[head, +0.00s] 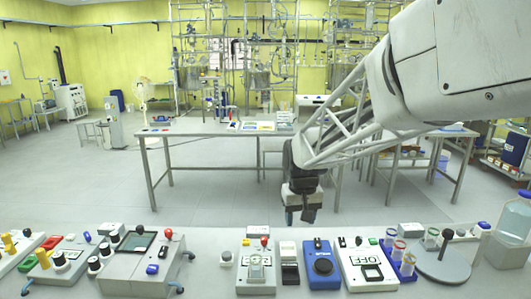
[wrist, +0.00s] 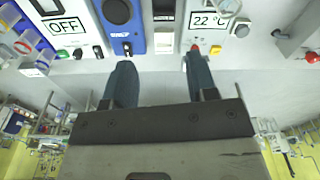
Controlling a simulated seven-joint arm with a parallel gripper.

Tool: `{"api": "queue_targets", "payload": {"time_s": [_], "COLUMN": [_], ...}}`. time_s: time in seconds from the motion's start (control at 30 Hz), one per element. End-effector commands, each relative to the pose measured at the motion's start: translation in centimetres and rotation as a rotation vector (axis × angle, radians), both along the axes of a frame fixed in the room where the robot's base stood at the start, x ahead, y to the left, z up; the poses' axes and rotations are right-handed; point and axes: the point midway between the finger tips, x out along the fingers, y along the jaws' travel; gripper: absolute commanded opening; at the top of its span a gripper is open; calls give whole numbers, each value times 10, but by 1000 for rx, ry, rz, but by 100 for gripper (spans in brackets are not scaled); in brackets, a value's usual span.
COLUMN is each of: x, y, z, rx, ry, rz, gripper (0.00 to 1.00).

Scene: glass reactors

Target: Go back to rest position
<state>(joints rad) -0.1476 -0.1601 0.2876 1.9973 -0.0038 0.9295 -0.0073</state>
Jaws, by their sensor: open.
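My gripper (head: 302,214) hangs pointing down at the far side of the control bench (head: 210,240), in the middle of the head view. It is open and empty. In the wrist view my gripper (wrist: 160,62) shows its two fingers spread wide, with bare grey surface between them. No object is between the fingers. The fingertips appear close to the row of devices in the wrist view, but in the head view they are behind the devices. The exact height above the bench cannot be told.
Devices line the bench: a blue device with a black knob (head: 322,266), an OFF display box (head: 367,264), a 22°C display box (head: 257,266), a joystick panel (head: 141,256), and a rack of vials (head: 399,258). A bottle (head: 512,232) stands at right. Another table (head: 215,127) stands behind.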

Motion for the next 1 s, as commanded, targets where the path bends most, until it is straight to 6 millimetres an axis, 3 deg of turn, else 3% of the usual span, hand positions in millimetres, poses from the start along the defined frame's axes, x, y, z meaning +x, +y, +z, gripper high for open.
{"api": "queue_targets", "payload": {"time_s": [0.2,0.5,1.0], "x": [-56,-133,-258], "y": [-25,-52,-85], "z": [21,35,29], "rx": [3,6,8], "ry": [-28,-63,-123], "rz": [-33,-76,-147], "gripper": [52,52,52]}}
